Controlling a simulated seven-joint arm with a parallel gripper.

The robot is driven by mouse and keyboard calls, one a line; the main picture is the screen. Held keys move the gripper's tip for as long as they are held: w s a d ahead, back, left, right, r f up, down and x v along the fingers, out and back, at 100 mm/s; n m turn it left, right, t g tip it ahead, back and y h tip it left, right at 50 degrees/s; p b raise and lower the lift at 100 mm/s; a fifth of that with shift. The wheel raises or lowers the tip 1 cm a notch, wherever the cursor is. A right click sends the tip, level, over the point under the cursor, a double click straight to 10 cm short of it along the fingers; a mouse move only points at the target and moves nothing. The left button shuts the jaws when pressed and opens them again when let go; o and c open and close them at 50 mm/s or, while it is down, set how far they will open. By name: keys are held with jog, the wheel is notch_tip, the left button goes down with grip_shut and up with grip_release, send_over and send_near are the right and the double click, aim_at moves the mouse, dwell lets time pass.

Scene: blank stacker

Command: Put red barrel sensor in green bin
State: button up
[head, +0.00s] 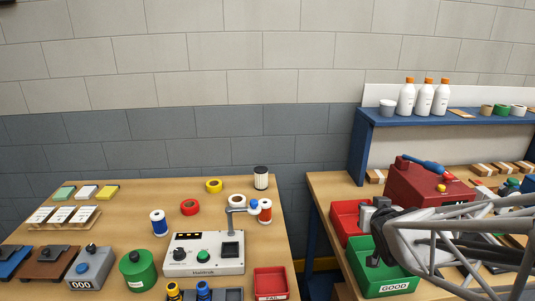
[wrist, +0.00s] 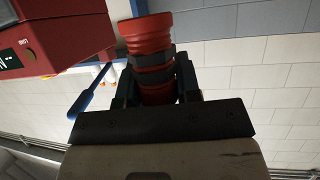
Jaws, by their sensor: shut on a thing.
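The red barrel sensor (wrist: 148,32) is a ribbed red cylinder with a wider end, seen in the wrist view. My gripper (wrist: 156,75) is shut on it, with dark fingers on both sides of its narrower body. The wide end sticks out past the fingertips. In the head view my gripper (head: 374,217) is at the right bench, just above the back left of the green bin (head: 388,289), which has a GOOD label. The sensor cannot be made out in the head view. A small dark shape shows inside the green bin.
A red bin (head: 341,214) stands behind the green bin, close to my gripper. A red machine with a blue lever (head: 422,190) stands just behind my arm. A blue shelf (head: 450,118) holds white bottles. The left bench (head: 110,215) carries a tester, spools and tape.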

jog(key=shift+f, duration=2.15)
jog(key=shift+f, duration=0.1)
jog(key=shift+f, duration=1.7)
jog(key=shift+f, duration=0.6)
jog(key=o, duration=0.9)
jog(key=shift+o, duration=0.2)
jog(key=shift+r, duration=0.1)
jog(key=v, duration=0.8)
jog(key=shift+w+r, duration=0.2)
jog(key=shift+r, duration=0.15)
